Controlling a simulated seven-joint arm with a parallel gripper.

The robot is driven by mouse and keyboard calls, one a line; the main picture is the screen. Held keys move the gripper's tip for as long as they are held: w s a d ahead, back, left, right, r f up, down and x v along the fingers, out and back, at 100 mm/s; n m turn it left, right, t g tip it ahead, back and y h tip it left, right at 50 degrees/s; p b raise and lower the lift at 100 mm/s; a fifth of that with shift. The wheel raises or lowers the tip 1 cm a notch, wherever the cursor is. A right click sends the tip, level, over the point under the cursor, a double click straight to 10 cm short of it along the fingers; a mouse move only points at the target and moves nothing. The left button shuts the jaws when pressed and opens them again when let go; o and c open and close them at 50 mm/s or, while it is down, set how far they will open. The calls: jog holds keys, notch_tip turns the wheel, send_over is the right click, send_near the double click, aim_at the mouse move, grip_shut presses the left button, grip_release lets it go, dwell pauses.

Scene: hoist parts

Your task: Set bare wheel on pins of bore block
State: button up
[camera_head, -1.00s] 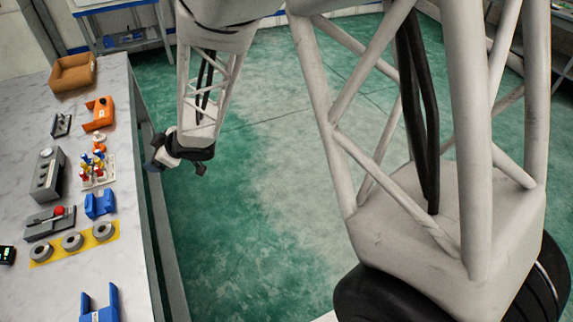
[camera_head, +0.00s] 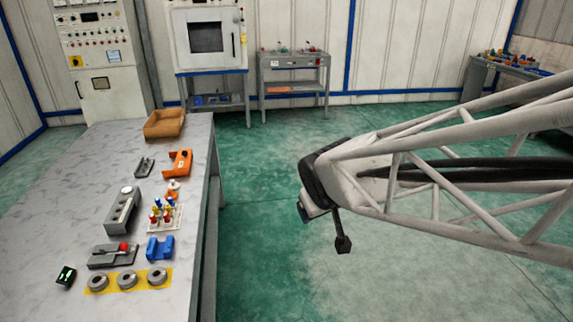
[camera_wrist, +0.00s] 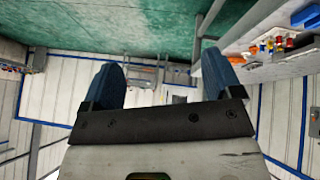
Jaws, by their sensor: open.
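A long grey block (camera_head: 122,211) with round features along its top stands on the marble-topped bench; it looks like the bore block. Its pins are too small to make out. Three grey ring-shaped wheels (camera_head: 127,279) lie in a row on a yellow strip at the bench's near end. I cannot tell which is the bare wheel. My gripper's two blue fingers are spread apart with nothing between them in the wrist view (camera_wrist: 162,80). In the head view, the end of my arm is over the green floor, well right of the bench; the fingers are not clear there.
The bench (camera_head: 60,200) also holds a tan bin (camera_head: 165,123), an orange bracket (camera_head: 178,163), a white tray of coloured pegs (camera_head: 163,216), a blue bracket (camera_head: 160,248) and a grey fixture with a red knob (camera_head: 112,256). Floor between bench and arm is clear.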

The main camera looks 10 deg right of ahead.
jog(key=s+d+r+m+g+y, duration=0.1)
jog(key=s+r+m+g, duration=0.1)
jog(key=s, duration=1.4)
jog(key=shift+s+m+g, duration=0.15)
jog(key=shift+m+g, duration=0.25)
jog(key=shift+g, duration=0.5)
jog(key=shift+r, duration=0.1)
jog(key=shift+c, duration=1.2)
